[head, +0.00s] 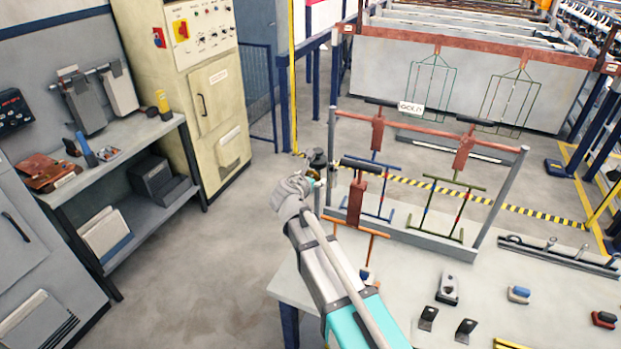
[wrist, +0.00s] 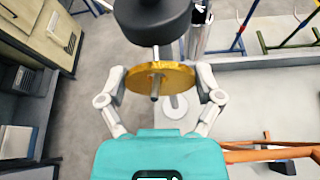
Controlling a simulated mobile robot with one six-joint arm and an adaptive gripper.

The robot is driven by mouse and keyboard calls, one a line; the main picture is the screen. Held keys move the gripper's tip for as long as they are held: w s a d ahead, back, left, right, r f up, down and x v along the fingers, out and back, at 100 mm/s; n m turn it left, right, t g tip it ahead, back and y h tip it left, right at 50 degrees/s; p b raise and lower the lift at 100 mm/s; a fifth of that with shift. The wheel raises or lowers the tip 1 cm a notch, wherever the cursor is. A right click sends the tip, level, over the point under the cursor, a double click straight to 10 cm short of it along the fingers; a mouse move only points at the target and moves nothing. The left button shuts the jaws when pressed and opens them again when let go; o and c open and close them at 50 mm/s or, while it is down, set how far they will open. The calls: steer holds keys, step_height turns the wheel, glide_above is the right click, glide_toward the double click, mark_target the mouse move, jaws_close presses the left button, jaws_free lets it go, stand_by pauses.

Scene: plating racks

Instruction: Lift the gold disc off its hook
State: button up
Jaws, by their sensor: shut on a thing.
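The gold disc (wrist: 178,75) shows in the wrist view, lying roughly flat between the two fingers of my gripper (wrist: 160,82). The fingers close on its left and right edges. A thin metal rod passes through the middle of the disc and sticks out on the near side. A dark cylinder (wrist: 156,22) is on the rod beyond the disc, with a short gap between them. In the head view my gripper (head: 317,180) is at the left end of the rack, by the dark cylinder (head: 318,158). The disc is mostly hidden there.
The rack (head: 507,195) has grey posts and a red-brown rail with hanging coloured frames. An orange frame (head: 372,233) hangs close right of my arm. Several small tools lie on the table (head: 400,275). A shelf bench (head: 150,140) stands left; open floor lies between.

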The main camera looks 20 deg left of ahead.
steer(key=shift+s+r+p, duration=0.2)
steer(key=shift+r+p, duration=0.15)
steer(key=shift+r, duration=0.05)
stand_by(0.4)
steer(key=shift+s+r+p, duration=0.35)
steer(key=shift+s, duration=0.1)
stand_by(0.7)
steer(key=shift+s+a, duration=0.1)
steer(key=shift+s, duration=0.85)
steer(key=shift+s, duration=0.15)
steer(key=s, duration=0.6)
steer(key=shift+s+a+r+p, duration=0.25)
steer(key=shift+s+r+p, duration=0.15)
stand_by(0.6)
